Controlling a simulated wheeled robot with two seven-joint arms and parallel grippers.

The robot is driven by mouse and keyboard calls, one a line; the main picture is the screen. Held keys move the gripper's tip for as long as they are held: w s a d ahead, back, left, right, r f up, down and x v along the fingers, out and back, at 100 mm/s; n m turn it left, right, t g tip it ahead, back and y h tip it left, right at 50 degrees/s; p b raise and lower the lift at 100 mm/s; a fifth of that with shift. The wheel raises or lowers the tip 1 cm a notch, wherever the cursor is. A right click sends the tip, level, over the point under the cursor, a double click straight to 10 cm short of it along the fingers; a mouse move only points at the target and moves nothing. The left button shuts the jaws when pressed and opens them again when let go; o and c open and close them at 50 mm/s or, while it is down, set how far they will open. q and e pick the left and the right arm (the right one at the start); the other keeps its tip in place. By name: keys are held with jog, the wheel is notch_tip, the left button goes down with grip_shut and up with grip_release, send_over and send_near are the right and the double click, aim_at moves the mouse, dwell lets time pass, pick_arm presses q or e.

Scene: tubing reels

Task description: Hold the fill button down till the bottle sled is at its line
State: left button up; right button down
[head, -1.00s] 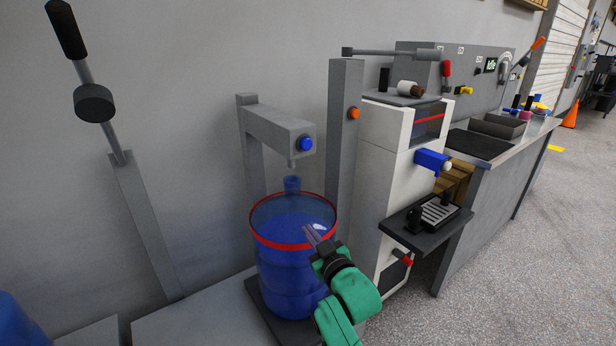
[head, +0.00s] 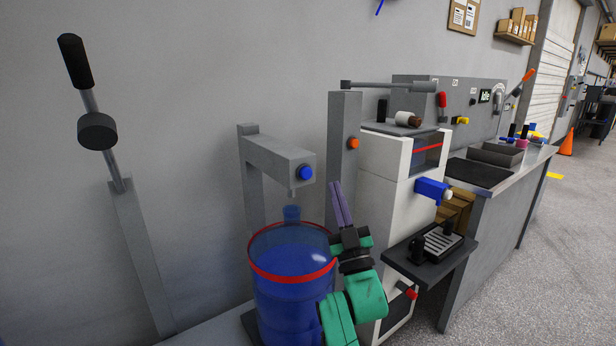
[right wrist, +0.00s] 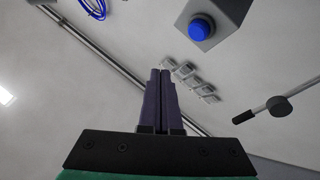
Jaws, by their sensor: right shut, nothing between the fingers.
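The blue fill button (head: 305,173) sits on the end of the grey filler arm (head: 275,155); it also shows in the right wrist view (right wrist: 202,27). The blue bottle (head: 285,300) with a red ring (head: 285,280) stands under the spout, its neck (head: 292,213) just below the nozzle. A dark sled edge shows at its foot, mostly hidden. My right gripper (head: 340,190) is shut and empty, fingers pointing up, in front of the grey post and right of and below the button, apart from it. In the right wrist view its closed fingers (right wrist: 160,75) stand upright. My left gripper is not in view.
An orange button (head: 353,143) is on the grey post (head: 343,200). A white dispenser (head: 385,200) with a blue tap (head: 430,188) and a drip shelf (head: 428,268) stands to the right. A tall lever (head: 85,95) is at left. Bare wall lies between lever and filler.

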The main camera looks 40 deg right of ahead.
aim_at(310, 171)
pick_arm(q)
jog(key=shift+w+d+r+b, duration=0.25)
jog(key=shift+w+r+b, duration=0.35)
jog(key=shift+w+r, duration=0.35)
pick_arm(e)
jog(key=w, duration=0.6)
jog(key=shift+w, duration=0.3)
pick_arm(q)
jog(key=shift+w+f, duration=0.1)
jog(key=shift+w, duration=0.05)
pick_arm(e)
jog(key=shift+d, duration=0.1)
dwell(0.4)
jog(key=shift+w, duration=0.4)
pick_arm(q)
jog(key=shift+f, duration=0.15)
pick_arm(e)
jog(key=shift+w, duration=0.35)
jog(key=shift+w+r, duration=0.2)
dwell(0.8)
jog(key=shift+f, duration=0.15)
dwell(3.4)
